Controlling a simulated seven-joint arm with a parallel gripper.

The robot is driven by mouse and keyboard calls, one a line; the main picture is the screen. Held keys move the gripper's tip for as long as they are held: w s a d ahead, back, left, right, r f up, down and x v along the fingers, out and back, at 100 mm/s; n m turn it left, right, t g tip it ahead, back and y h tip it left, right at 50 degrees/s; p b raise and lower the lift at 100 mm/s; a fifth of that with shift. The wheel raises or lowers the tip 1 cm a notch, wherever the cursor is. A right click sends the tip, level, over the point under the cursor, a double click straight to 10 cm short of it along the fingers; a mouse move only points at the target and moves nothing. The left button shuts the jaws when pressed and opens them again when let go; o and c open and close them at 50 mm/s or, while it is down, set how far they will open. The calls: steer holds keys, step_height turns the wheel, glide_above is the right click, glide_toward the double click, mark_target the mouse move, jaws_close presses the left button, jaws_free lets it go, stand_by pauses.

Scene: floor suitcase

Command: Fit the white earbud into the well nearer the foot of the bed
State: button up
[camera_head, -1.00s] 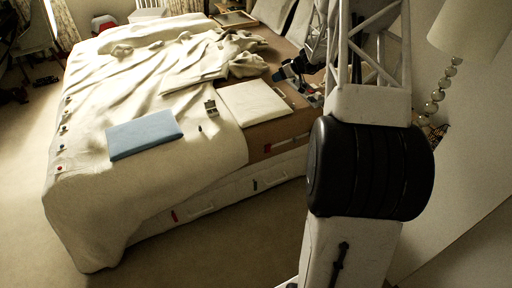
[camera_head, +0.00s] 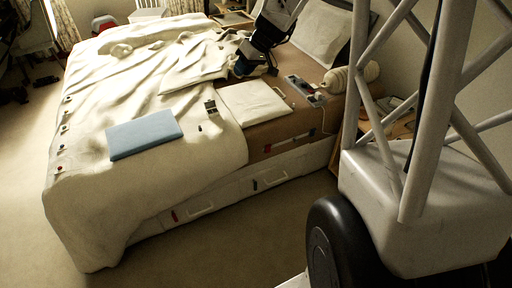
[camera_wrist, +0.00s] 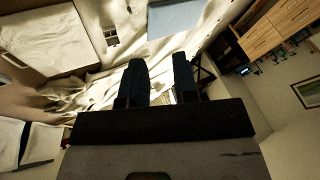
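A small open case (camera_head: 211,107) lies on the cream bedspread between the blue folded item and the white folded cloth. It also shows near the top of the wrist view (camera_wrist: 111,37). Its wells are too small to tell apart. A tiny dark-looking object (camera_head: 200,128) lies beside the case, apart from it, and shows at the top edge of the wrist view (camera_wrist: 128,8). I cannot tell whether it is the white earbud. My gripper (camera_wrist: 160,64) has its two dark fingers apart with nothing between them. In the head view, my gripper (camera_head: 242,70) is over the bed, beyond the case.
A blue flat item (camera_head: 145,135) lies left of the case, and a white folded cloth (camera_head: 255,103) lies right of it. Rumpled covers (camera_head: 140,47) spread behind. A grey tray (camera_head: 305,88) sits near the bed's right edge.

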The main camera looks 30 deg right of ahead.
steer(key=s+a+r+m+h, duration=0.1)
steer(key=s+a+r, duration=0.1)
steer(key=s+a, duration=0.35)
steer(key=s+a+r+g+h, duration=0.1)
steer(key=s+a+r, duration=0.1)
steer(key=s, duration=0.6)
steer(key=s+a+r+m+h, duration=0.1)
steer(key=s+a, duration=0.3)
steer(key=s, duration=0.2)
steer(key=s+a+f+m+h, duration=0.1)
steer(key=s+a+h, duration=0.1)
steer(key=s, duration=1.5)
steer(key=shift+s+a+m+h, duration=0.2)
steer(key=shift+s+m+h, duration=0.1)
steer(key=shift+s, duration=0.05)
steer(key=o, duration=0.4)
